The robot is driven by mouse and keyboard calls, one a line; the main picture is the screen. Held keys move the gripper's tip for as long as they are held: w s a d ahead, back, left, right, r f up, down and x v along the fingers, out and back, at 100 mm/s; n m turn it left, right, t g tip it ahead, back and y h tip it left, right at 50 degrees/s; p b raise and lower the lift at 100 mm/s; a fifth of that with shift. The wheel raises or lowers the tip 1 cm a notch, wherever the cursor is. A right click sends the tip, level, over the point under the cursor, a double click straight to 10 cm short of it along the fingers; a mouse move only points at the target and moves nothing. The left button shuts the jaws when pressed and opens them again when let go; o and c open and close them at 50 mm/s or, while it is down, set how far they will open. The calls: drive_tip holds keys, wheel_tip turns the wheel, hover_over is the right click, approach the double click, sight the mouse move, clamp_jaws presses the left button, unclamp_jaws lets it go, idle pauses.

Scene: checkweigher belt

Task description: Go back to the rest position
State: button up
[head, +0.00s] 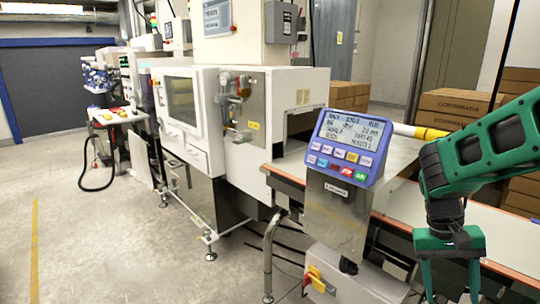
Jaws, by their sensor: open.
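My gripper (452,290) is at the lower right of the head view, at the end of my green arm. It points down, and its two green fingers are apart with nothing seen between them. The fingertips run out of the bottom of the picture. It hangs in front of the checkweigher belt (500,243), to the right of the blue control panel (345,146) with its screen and coloured buttons. Whether the fingers touch the belt's edge cannot be told.
The panel stands on a metal post box (336,212) close to my arm. A white machine (260,104) with a tunnel opening stands behind it. Cardboard boxes (455,103) are stacked behind the belt. A red-and-yellow switch (318,279) sits low. The floor (110,240) at left is clear.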

drive_tip(key=s+d+r+m+t+y, duration=0.1)
drive_tip(key=s+r, duration=0.3)
drive_tip(key=s, duration=0.9)
drive_tip(key=shift+s+r+m+t+y, duration=0.15)
drive_tip(key=shift+s+m+t+y, duration=0.2)
drive_tip(key=shift+t+y, duration=0.5)
drive_tip(key=shift+w+f, duration=0.25)
drive_tip(key=shift+w, duration=0.3)
